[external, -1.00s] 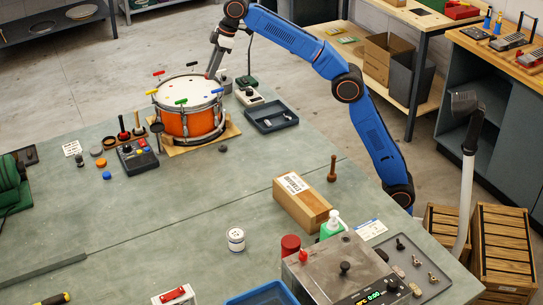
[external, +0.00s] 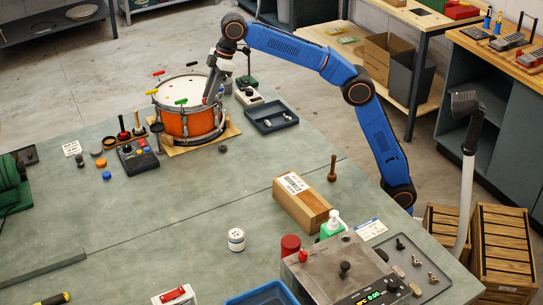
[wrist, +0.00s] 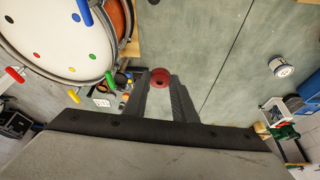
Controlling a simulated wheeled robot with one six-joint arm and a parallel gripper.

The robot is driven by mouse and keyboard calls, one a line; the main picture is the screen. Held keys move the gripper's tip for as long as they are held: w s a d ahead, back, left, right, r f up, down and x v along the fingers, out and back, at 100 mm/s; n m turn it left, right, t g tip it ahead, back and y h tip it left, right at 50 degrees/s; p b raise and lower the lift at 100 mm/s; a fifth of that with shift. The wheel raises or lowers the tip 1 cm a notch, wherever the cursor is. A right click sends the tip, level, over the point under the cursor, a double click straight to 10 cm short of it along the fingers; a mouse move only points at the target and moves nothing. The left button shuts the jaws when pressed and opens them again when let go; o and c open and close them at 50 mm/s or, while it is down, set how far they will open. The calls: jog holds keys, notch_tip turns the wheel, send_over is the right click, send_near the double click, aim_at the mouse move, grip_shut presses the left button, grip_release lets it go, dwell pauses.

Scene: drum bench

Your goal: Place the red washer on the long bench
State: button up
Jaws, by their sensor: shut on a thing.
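The red washer (wrist: 160,77) is a small ring with a dark hole, held between the fingertips of my gripper (wrist: 161,84) in the wrist view. In the external view, my gripper (external: 208,97) points down at the right side of the orange drum (external: 173,121), and a small red spot shows at its tips. My gripper is shut on the washer. The long grey-green bench (external: 150,215) spreads below, and in the wrist view the bench top (wrist: 200,60) lies beneath the washer, apparently with a gap.
The drum, with coloured pegs on its rim, stands close to my gripper. A control box (external: 137,158) stands to the left. The bench in front of the drum is mostly clear.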

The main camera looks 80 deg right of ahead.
notch_tip(320, 180, down, 25)
jog(key=shift+r, duration=0.1)
dwell(0.6)
jog(key=o, duration=1.1)
jog(key=v, duration=1.2)
jog(key=shift+w, duration=0.1)
jog(key=shift+d, duration=0.1)
